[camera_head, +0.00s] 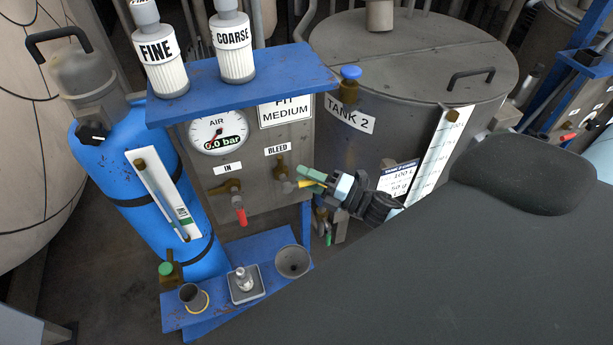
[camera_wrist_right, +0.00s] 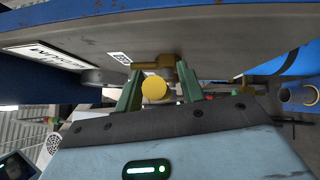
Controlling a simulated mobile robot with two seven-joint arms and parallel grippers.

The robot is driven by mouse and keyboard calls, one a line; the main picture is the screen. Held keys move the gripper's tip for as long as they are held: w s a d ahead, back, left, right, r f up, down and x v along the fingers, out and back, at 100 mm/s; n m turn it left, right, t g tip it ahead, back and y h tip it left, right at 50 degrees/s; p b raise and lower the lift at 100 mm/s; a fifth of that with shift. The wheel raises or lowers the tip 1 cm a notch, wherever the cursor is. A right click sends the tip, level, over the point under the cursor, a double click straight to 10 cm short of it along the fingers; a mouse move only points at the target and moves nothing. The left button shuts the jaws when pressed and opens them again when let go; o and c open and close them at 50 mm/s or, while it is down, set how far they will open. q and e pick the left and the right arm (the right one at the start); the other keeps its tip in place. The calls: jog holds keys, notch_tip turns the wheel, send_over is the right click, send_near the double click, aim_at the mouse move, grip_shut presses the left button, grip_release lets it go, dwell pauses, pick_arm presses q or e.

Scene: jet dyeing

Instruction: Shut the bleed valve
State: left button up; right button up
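The bleed valve (camera_head: 281,172) is a brass fitting under the BLEED label on the grey panel (camera_head: 240,180). Its yellow handle (camera_head: 311,184) points out to the right, toward my right gripper. My right gripper (camera_head: 309,177) is at the handle, with its green fingers reaching in from the right. In the right wrist view, the round yellow handle end (camera_wrist_right: 154,90) lies between the two open fingers (camera_wrist_right: 158,92), close to the left one, with a small gap at the right one. The brass valve body (camera_wrist_right: 165,66) shows behind it. My left gripper is not in view.
The IN valve (camera_head: 232,188) with a red handle hanging down is left of the bleed valve. The air gauge (camera_head: 218,133) above reads 0.0 bar. A blue shelf (camera_head: 222,303) with cups stands below. Tank 2 (camera_head: 415,60) stands behind at right; a blue cylinder (camera_head: 150,165) is left.

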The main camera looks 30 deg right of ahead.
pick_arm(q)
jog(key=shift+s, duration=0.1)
pick_arm(e)
jog(key=shift+w+a, duration=0.15)
jog(key=shift+w, duration=0.15)
grip_shut()
